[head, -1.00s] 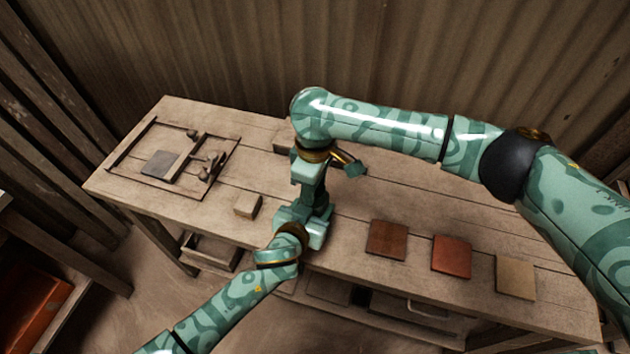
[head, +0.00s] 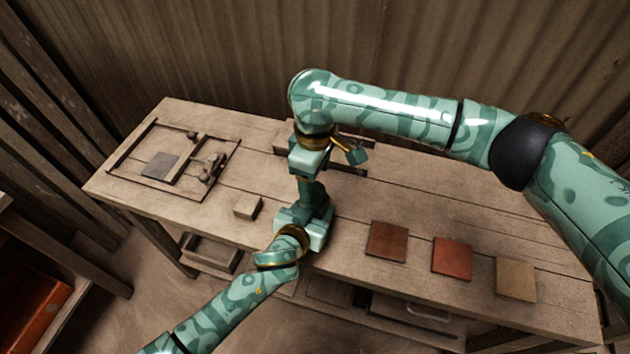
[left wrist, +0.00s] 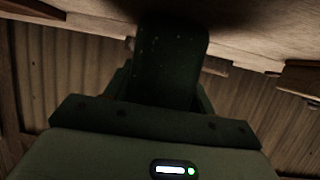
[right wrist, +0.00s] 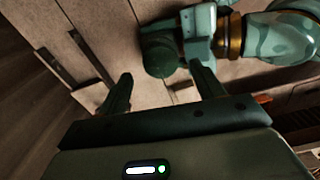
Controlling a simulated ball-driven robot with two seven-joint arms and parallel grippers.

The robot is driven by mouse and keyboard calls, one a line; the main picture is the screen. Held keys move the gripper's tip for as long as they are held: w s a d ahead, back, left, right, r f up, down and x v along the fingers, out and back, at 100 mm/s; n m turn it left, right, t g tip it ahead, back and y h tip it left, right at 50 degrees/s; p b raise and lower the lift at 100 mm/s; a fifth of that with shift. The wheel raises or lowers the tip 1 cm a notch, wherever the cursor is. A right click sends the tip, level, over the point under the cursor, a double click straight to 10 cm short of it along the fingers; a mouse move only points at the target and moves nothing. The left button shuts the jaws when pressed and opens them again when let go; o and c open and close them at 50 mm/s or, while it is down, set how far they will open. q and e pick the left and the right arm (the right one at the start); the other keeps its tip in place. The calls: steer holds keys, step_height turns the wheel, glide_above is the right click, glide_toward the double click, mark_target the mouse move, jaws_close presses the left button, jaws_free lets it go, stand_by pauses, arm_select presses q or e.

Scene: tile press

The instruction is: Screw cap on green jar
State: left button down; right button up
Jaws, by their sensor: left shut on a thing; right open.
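The dark green jar (left wrist: 172,62) is held by my left gripper (head: 306,222) above the front of the bench. The jar's rounded dark green end also shows in the right wrist view (right wrist: 158,55), next to my left gripper. My right gripper (right wrist: 164,80) is open, its fingertips apart on either side of the jar's end in that view. In the head view it hangs above the left gripper. I cannot make out a separate cap or tell whether one is seated on the jar.
The wooden bench (head: 440,200) has a dark frame (head: 195,185) with a grey tile (head: 160,165) at left. A beige block (head: 248,207) lies left of my grippers. A brown tile (head: 387,241), a red tile (head: 452,257) and a tan tile (head: 516,279) lie at right.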

steer(key=shift+r, duration=0.45)
steer(key=shift+c, duration=0.5)
